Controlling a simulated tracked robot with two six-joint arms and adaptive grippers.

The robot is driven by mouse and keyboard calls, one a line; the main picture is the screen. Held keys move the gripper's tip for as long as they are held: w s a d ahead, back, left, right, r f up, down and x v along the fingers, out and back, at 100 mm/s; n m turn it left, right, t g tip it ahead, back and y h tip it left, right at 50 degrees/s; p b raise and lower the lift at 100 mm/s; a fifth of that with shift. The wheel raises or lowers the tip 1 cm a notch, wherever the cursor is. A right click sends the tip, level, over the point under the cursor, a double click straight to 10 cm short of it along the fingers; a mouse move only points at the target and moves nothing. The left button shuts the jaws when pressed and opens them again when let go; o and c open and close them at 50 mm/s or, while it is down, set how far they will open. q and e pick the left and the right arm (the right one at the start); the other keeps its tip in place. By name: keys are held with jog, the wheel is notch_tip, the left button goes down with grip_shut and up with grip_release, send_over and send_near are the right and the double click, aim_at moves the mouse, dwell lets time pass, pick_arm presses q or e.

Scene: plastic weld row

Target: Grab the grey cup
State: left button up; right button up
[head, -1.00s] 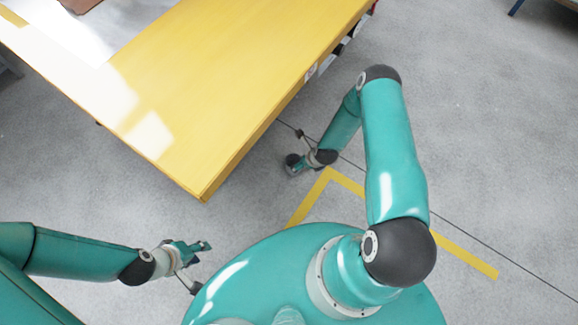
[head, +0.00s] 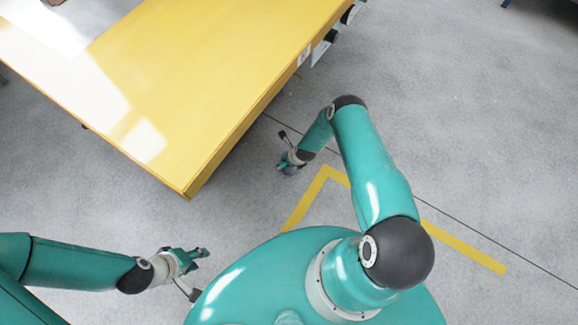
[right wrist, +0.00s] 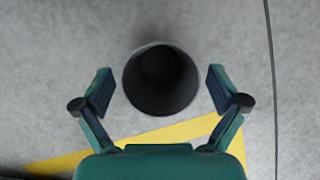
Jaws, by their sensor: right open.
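The grey cup (right wrist: 161,80) shows in the right wrist view as a dark round opening with a grey rim, seen from above. My right gripper (right wrist: 158,88) is open, one finger on each side of the cup, with a visible gap between each finger and the rim. No contact shows. In the head view my right gripper (head: 288,166) is low over the floor past the table's near corner, small and hard to tell from the cup. My left gripper (head: 200,260) is at the lower left, away from the cup, with nothing visible in it; its finger opening is unclear.
A yellow table (head: 190,85) fills the upper left, its near corner left of my right gripper. A yellow floor line (head: 305,200) runs beside that gripper. Grey floor (head: 470,120) on the right is clear.

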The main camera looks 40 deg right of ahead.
jog(key=x, duration=0.2)
jog(key=shift+w+f+b, duration=0.15)
jog(key=shift+f+b, duration=0.2)
jog(key=shift+b, duration=0.05)
jog(key=c, duration=1.2)
jog(key=shift+c, duration=0.2)
jog(key=shift+r, duration=0.15)
